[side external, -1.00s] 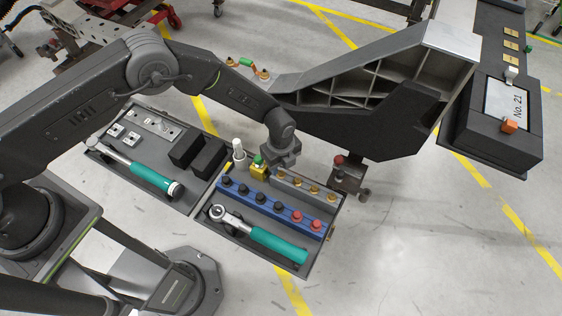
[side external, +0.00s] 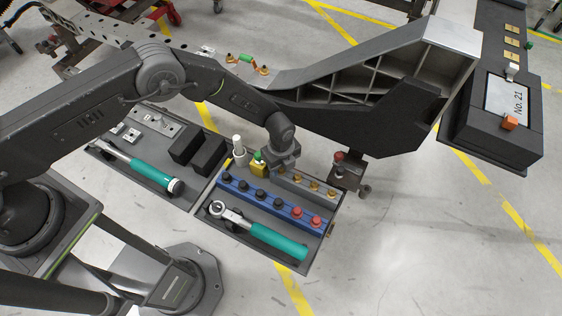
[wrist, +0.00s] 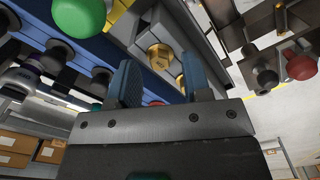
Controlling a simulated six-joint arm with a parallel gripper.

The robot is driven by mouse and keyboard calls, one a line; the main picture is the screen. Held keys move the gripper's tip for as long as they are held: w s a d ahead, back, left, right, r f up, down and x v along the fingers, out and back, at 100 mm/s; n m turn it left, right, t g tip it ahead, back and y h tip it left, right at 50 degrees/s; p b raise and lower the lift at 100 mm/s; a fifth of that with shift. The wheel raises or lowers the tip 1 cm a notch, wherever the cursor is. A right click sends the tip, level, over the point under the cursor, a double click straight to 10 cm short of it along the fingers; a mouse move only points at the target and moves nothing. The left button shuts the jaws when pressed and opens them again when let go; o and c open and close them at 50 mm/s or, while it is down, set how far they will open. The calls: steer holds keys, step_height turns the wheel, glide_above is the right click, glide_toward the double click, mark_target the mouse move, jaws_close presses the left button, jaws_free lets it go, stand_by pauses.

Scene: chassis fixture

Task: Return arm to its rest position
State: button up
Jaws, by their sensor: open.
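My gripper (side external: 283,163) is above the right-hand tool tray, over the back end of the grey rack with brass fittings. In the wrist view its two blue-faced fingers (wrist: 160,82) stand apart with nothing held between them. A brass hex fitting (wrist: 160,57) shows beyond the fingers, and another is partly hidden behind the right finger. My arm stretches from the left over the trays.
The right tray holds a blue rail (side external: 262,203) with black and red knobs, a teal-handled ratchet (side external: 265,237) and a yellow block with green knob (side external: 258,163). The left tray holds a teal-handled tool (side external: 150,176) and black blocks (side external: 198,152). The chassis beam (side external: 350,95) stands close behind.

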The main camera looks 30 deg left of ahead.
steer(key=shift+f, duration=0.75)
steer(key=shift+r, duration=0.25)
steer(key=shift+c, duration=0.3)
jaws_close()
steer(key=shift+r, duration=0.1)
steer(key=shift+r, duration=2.65)
